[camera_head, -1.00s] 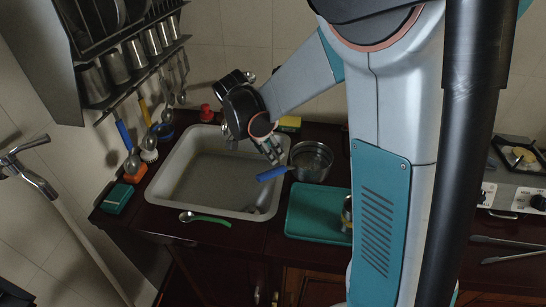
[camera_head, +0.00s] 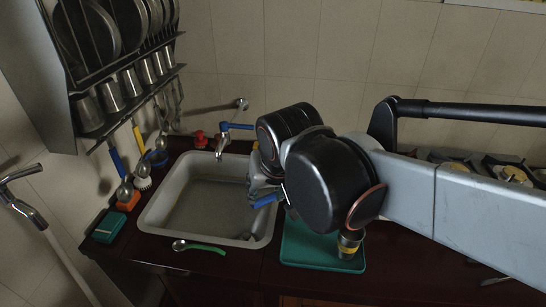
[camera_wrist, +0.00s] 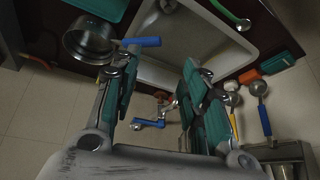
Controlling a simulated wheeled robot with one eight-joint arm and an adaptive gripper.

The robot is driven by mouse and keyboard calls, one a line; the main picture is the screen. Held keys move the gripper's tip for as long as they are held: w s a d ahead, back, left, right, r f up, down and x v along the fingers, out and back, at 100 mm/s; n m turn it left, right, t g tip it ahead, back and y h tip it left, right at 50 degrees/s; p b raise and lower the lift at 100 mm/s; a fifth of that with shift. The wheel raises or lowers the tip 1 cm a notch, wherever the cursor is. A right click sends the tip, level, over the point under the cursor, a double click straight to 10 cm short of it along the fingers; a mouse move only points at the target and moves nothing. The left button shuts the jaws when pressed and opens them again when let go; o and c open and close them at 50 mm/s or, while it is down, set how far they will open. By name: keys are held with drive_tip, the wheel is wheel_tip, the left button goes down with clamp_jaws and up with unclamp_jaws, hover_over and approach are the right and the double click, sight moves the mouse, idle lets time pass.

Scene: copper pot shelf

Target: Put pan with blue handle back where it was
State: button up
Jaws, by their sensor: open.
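The pan with the blue handle shows in the wrist view as a round metal pan (camera_wrist: 88,42) at upper left, its blue handle (camera_wrist: 140,41) pointing right toward the sink. In the head view only its handle (camera_head: 264,200) shows, over the sink's right edge; my arm hides the pan's body. My gripper (camera_wrist: 160,68) is open and empty, its fingers wide apart. The left fingertip appears near the handle in the wrist view; I cannot tell whether it touches. In the head view my gripper (camera_head: 262,184) is beside the sink's right side, partly hidden by my wrist.
The white sink (camera_head: 160,205) has a faucet (camera_head: 222,143) with a blue lever at its back. A green-handled spoon (camera_head: 200,247) lies at the front. A green tray (camera_head: 310,257) lies right. A wall rack (camera_head: 128,65) with plates, cups and hanging utensils is at left.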

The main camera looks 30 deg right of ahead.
drive_tip(key=shift+s+a+n+t+y, duration=0.15)
drive_tip(key=shift+s+a+n+t, duration=0.15)
drive_tip(key=shift+s+n, duration=0.4)
drive_tip(key=shift+s+a+n+t+y, duration=0.3)
drive_tip(key=shift+s+n, duration=0.25)
drive_tip(key=shift+s, duration=0.3)
drive_tip(key=shift+s+a+n+t+y, duration=0.1)
drive_tip(key=shift+s+a+n+t, duration=0.2)
drive_tip(key=shift+s+n, duration=0.4)
drive_tip(key=shift+f+b, duration=0.9)
drive_tip(key=shift+f, duration=0.05)
